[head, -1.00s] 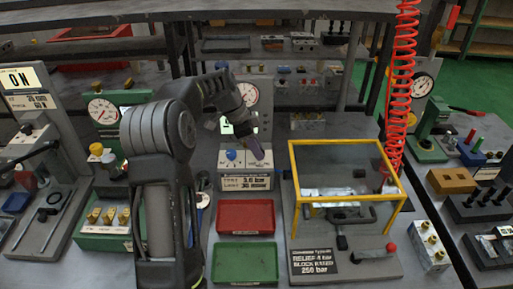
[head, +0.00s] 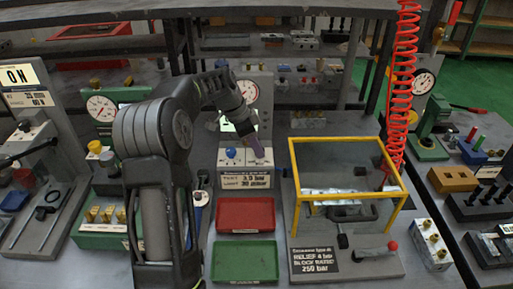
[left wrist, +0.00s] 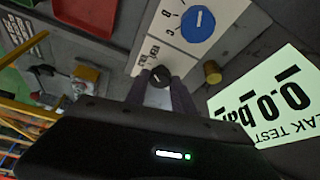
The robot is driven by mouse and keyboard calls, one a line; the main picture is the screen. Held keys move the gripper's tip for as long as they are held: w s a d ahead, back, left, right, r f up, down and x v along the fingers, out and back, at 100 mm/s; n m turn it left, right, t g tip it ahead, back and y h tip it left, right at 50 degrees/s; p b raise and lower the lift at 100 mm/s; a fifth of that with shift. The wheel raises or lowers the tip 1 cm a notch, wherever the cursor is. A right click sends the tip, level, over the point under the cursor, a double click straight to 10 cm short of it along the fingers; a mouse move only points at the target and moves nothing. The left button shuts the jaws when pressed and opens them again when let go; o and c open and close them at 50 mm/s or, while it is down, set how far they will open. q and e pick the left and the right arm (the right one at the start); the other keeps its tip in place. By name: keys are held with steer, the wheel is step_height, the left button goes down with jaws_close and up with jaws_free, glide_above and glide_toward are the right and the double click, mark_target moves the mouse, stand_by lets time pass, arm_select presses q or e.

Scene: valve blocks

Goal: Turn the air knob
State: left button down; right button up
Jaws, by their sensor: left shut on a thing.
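My left gripper (head: 257,148) reaches down to the sloped white control panel (head: 232,181) of the test station in the middle of the bench. In the left wrist view its two fingers (left wrist: 161,88) are shut on a small black knob (left wrist: 160,74), one on each side. My right gripper is not in view.
A lit display (left wrist: 268,107) reads 0.0 bar beside a brass fitting (left wrist: 212,71). A round gauge (head: 247,92) stands behind. Red (head: 245,214) and green (head: 245,262) trays lie in front. A yellow-framed guard (head: 347,203) and a red coiled hose (head: 400,90) are at right.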

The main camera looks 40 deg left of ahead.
arm_select(q)
steer(key=shift+d+f+n+y+b, duration=0.1)
steer(key=shift+n+y+b, duration=0.3)
steer(key=shift+n+b, duration=0.55)
steer(key=n+y, duration=0.1)
steer(key=n, duration=0.2)
steer(key=shift+d+t+b, duration=0.15)
steer(key=shift+t+b, duration=0.15)
steer(key=shift+t, duration=0.1)
steer(key=n+y, duration=0.1)
steer(key=n, duration=0.1)
steer(key=shift+d+n, duration=0.1)
steer(key=shift+n, duration=0.25)
steer(key=n+y, duration=0.1)
steer(key=n, duration=0.2)
steer(key=shift+d+y, duration=0.15)
steer(key=shift+y, duration=0.15)
steer(key=n+y, duration=0.1)
steer(key=n, duration=0.2)
steer(key=n+g+b, duration=0.1)
steer(key=n, duration=0.2)
steer(key=shift+d+y, duration=0.1)
steer(key=shift+y, duration=0.3)
steer(key=c, duration=1.1)
jaws_free()
steer(key=shift+o, duration=0.2)
steer(key=v, duration=0.8)
steer(key=shift+w, duration=0.15)
